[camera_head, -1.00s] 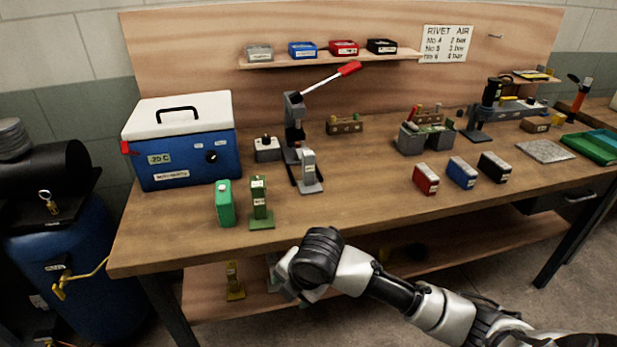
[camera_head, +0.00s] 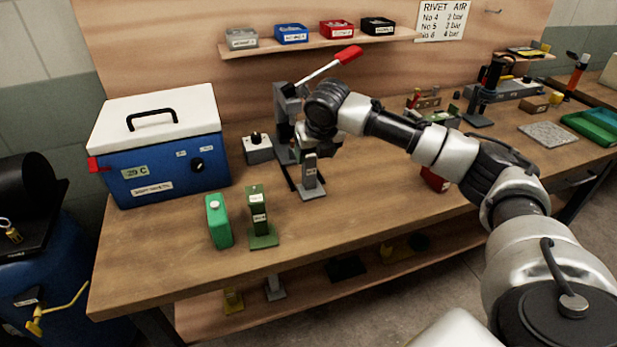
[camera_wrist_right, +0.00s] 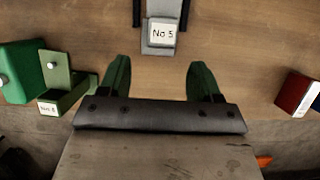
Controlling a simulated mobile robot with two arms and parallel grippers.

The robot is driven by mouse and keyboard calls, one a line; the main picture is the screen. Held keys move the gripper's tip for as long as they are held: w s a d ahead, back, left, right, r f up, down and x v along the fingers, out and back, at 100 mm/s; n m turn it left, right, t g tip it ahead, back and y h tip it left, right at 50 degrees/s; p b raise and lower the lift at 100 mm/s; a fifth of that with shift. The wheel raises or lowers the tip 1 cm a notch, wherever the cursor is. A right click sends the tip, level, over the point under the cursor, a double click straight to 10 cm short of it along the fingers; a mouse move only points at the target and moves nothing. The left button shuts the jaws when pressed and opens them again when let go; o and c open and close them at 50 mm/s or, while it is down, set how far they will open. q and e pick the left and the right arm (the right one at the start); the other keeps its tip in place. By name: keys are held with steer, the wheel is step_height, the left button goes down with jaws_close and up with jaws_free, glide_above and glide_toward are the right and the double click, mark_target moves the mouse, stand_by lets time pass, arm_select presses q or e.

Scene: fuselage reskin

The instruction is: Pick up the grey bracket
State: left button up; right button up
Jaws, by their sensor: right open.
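The grey bracket (camera_head: 310,181) stands upright on the bench in front of the lever press (camera_head: 287,125). In the right wrist view the grey bracket (camera_wrist_right: 160,38) shows at the top centre with a "No 5" label. My right gripper (camera_wrist_right: 160,76) is open, its two green fingers apart with nothing between them. The bracket lies beyond the fingertips, roughly in line with the gap. In the head view the right gripper (camera_head: 318,142) is just above and behind the bracket's top, partly hidden by its own wrist. My left gripper is not in view.
A green bracket (camera_head: 259,216) and a green canister (camera_head: 219,222) stand to the left of the grey bracket. A blue cool box (camera_head: 165,150) is at the left. A red box (camera_head: 434,180) is partly hidden under my right arm.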

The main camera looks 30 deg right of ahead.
mark_target(312, 158)
steer(key=shift+x, duration=1.05)
steer(key=x, duration=0.4)
steer(key=shift+w+d+p, duration=0.2)
steer(key=shift+w+p, duration=0.1)
steer(key=shift+w, duration=0.05)
steer(key=shift+w+f, duration=0.25)
steer(key=shift+f, duration=0.2)
steer(key=shift+r, duration=0.1)
steer(key=shift+c, duration=1)
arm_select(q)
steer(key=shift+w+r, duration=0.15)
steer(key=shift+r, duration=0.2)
arm_select(e)
jaws_close()
